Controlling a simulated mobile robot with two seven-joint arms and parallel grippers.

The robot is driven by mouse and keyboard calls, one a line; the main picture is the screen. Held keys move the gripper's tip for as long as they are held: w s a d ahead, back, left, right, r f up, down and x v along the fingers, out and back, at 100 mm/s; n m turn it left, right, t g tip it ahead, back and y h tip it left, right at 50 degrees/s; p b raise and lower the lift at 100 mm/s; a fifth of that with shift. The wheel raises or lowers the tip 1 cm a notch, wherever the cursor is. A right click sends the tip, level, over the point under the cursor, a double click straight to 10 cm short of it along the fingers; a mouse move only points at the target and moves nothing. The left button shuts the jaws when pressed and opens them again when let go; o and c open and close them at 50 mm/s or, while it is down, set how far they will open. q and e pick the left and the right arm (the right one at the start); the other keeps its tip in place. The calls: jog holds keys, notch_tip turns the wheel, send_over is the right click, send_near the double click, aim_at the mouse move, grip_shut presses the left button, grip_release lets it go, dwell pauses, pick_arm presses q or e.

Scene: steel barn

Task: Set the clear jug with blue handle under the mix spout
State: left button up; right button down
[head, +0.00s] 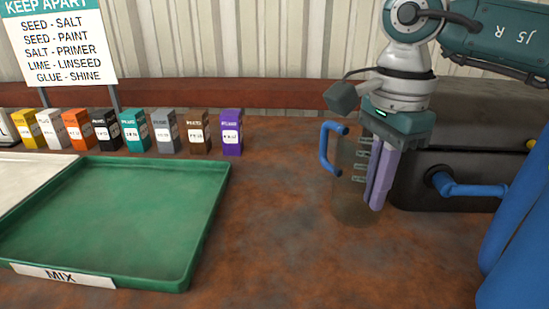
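The clear jug (346,205) stands upright on the rust-brown bench, right of centre, its blue handle (327,147) to the left. My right gripper (376,205) points down at the jug's right side, its pale purple fingers overlapping the jug in the picture. I cannot tell whether the fingers are inside the jug, in front of it or clamped on its wall, or how far apart they are. A blue bent pipe (470,189) sticks out of a dark box to the right; no label shows whether it is the mix spout. My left gripper is out of view.
A green tray (188,232) labelled MIX lies at left beside a pale tray (28,172). Several small coloured cartons (165,131) line the back under a KEEP APART sign (60,45). The dark box (430,165) and large blue shapes (520,235) crowd the right. The bench front centre is clear.

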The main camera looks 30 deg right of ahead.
jog(key=shift+f, duration=0.25)
jog(key=shift+f, duration=0.15)
jog(key=c, duration=1.5)
grip_release()
jog(key=o, duration=0.4)
